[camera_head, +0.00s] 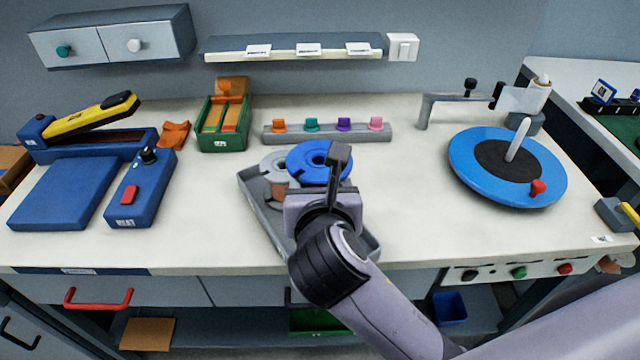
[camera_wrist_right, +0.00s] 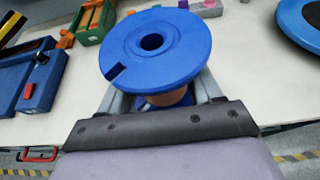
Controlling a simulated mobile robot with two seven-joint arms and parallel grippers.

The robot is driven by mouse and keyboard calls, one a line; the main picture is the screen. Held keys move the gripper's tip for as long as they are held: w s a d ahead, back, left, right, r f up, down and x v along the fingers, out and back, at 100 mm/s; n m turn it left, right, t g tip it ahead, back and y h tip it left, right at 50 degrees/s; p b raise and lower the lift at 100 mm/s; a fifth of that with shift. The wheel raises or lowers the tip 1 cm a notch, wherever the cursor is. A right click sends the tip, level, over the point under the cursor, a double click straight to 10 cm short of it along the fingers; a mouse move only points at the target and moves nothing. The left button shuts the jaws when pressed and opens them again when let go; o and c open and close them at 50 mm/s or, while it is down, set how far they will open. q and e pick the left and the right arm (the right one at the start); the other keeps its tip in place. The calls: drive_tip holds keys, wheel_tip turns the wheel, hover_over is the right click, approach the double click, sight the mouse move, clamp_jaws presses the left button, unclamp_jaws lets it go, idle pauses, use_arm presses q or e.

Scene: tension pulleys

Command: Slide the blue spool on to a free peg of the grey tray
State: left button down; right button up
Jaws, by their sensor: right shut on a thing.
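The blue spool (camera_head: 312,158) is over the back part of the grey tray (camera_head: 260,212). My right gripper (camera_head: 327,185) is shut on the spool. In the right wrist view the spool's wide notched blue flange (camera_wrist_right: 185,50) is on top, and its brown core (camera_wrist_right: 168,98) shows between the fingers. A grey spool (camera_head: 272,168) sits in the tray's back left, partly behind the blue one. My gripper and arm cover much of the tray, and its pegs are hidden. I cannot tell the blue spool's height above it. My left gripper is not in view.
A grey rail (camera_head: 327,133) with several coloured knobs lies behind the tray. A green box (camera_head: 224,142) stands at the back left, a blue box with a red button (camera_head: 130,196) at the left. A blue turntable (camera_head: 465,170) stands at the right. The worktop between tray and turntable is clear.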

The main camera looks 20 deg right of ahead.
drive_tip(key=shift+f, duration=1.35)
drive_tip(key=shift+f, duration=0.15)
idle(0.4)
drive_tip(key=shift+f, duration=1.35)
drive_tip(key=shift+f, duration=0.2)
drive_tip(key=shift+f, duration=1.3)
drive_tip(key=shift+f, duration=0.2)
idle(0.4)
